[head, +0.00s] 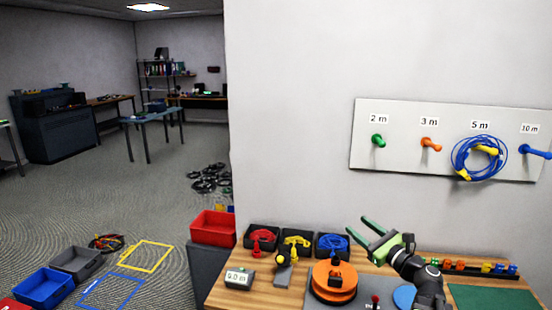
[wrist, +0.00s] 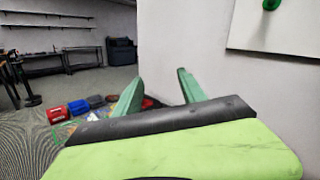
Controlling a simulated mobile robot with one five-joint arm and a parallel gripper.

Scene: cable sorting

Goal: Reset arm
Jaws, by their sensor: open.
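My gripper (head: 371,237) is raised above the wooden workbench (head: 258,294) in the head view, with its green fingers spread and nothing between them. In the wrist view my gripper (wrist: 157,95) also shows open and empty, pointing past the wall's edge toward the room. A blue cable coil with yellow ends (head: 478,158) hangs on the 5 m peg of the white wall board (head: 400,168). The green 2 m peg (head: 378,140), orange 3 m peg (head: 430,144) and blue 10 m peg (head: 536,152) are bare.
On the bench are black trays with red (head: 262,237), yellow (head: 296,241) and blue (head: 332,243) cables, an orange reel (head: 335,282) and a 5.0 m display (head: 239,278). A red bin (head: 213,228) stands left of it. Floor bins (head: 43,288) and cables (head: 211,178) lie further left.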

